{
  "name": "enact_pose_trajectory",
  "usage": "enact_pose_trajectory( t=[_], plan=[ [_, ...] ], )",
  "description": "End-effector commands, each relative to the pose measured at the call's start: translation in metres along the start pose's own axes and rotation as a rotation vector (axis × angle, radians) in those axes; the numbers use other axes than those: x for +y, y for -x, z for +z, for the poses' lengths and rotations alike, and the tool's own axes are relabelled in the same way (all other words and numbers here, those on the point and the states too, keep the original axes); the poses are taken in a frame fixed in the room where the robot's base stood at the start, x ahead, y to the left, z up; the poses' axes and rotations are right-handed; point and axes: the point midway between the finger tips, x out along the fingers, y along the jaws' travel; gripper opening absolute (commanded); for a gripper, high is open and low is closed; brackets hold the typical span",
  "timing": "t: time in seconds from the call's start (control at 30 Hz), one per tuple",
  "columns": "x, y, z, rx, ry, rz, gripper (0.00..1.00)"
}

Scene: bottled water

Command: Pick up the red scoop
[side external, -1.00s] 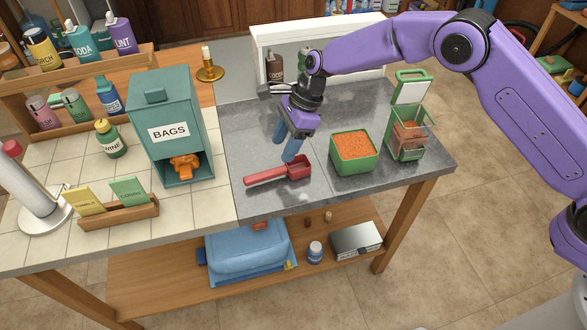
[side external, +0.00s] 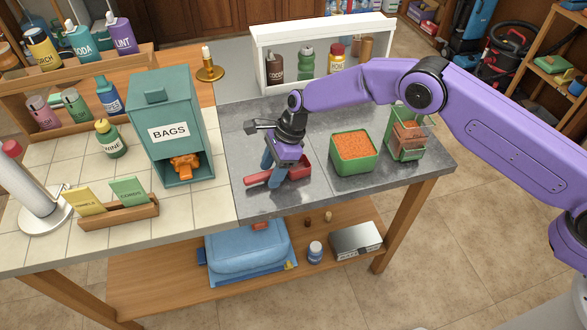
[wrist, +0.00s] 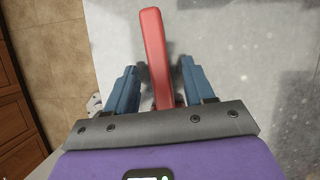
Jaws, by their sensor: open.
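The red scoop (side external: 299,168) lies on the grey stone part of the counter, its handle (side external: 257,179) pointing left in the side external view. My gripper (side external: 270,184) is low over the scoop with its blue fingers pointing down at the handle. In the wrist view the red scoop handle (wrist: 155,60) runs between the two open fingers of my gripper (wrist: 158,85), with a gap on each side. The scoop's bowl is partly hidden behind the gripper in the side view and does not show clearly in the wrist view.
A green tub of orange grains (side external: 354,152) stands right of the scoop, with a green-framed clear container (side external: 408,138) beyond it. The teal BAGS box (side external: 168,130) stands to the left. A white shelf (side external: 262,58) with bottles is behind. The counter's front edge is close to the scoop.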

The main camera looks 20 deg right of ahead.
Motion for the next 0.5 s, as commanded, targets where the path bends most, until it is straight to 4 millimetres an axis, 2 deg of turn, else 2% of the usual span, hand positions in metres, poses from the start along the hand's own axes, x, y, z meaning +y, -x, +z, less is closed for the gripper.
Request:
enact_pose_trajectory(
  t=[0.07, 0.1, 0.17, 0.2, 0.27, 0.5],
  plan=[
    [-0.0001, 0.0003, 0.0001, 0.000, 0.000, 0.000, 0.53],
    [-0.0001, 0.0003, 0.0001, 0.000, 0.000, 0.000, 0.50],
    [-0.0001, 0.0004, 0.0001, 0.000, 0.000, 0.000, 0.30],
    [-0.0001, 0.0004, 0.0000, 0.000, 0.000, 0.000, 0.17],
    [-0.0001, 0.0004, 0.0000, 0.000, 0.000, 0.000, 0.00],
    [-0.0002, 0.0006, -0.0001, 0.000, 0.000, 0.000, 0.00]
  ],
)
